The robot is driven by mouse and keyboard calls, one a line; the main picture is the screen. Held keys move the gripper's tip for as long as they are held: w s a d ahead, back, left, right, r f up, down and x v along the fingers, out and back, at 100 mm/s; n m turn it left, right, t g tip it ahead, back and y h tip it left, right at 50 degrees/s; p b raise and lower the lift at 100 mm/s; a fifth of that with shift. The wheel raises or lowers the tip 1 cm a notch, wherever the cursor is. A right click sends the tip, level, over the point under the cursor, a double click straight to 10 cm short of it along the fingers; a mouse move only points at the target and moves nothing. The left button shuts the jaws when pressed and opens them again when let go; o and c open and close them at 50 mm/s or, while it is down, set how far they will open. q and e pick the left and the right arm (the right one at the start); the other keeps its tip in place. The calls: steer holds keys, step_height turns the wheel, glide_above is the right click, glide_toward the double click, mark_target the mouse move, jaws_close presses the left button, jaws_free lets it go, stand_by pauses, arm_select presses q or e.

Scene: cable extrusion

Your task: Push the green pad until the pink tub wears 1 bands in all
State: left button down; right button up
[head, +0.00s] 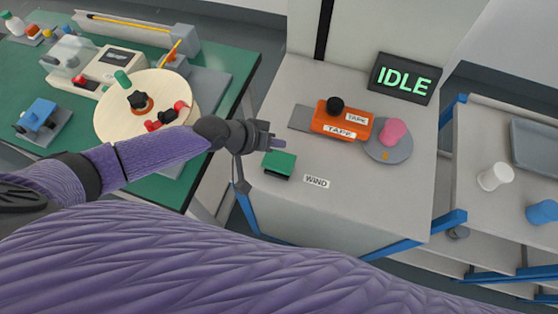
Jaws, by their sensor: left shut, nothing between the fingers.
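The green pad (280,162) is a block near the left front of the grey machine top, beside a "WIND" label (316,182). My left gripper (278,141) is shut and empty, just behind and above the pad; whether it touches the pad I cannot tell. The pink tub (395,131) sits on a grey round plate (398,153) at the right of the machine top. I make out no band on the tub, but it is small in view. My right gripper is not in view.
An orange tape unit (332,122) with a black knob stands left of the tub. A screen (403,80) behind reads "IDLE". A cluttered green bench (228,92) lies left. A right-hand shelf holds a white cup (495,177) and a blue cup (542,212).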

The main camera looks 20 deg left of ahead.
mark_target(277, 162)
arm_select(q)
step_height(277, 162, down, 6)
steer(key=b, duration=0.4)
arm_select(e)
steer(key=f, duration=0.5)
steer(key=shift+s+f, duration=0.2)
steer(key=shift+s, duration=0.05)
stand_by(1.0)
arm_select(q)
steer(key=shift+f+b, duration=0.35)
steer(key=shift+b, duration=0.2)
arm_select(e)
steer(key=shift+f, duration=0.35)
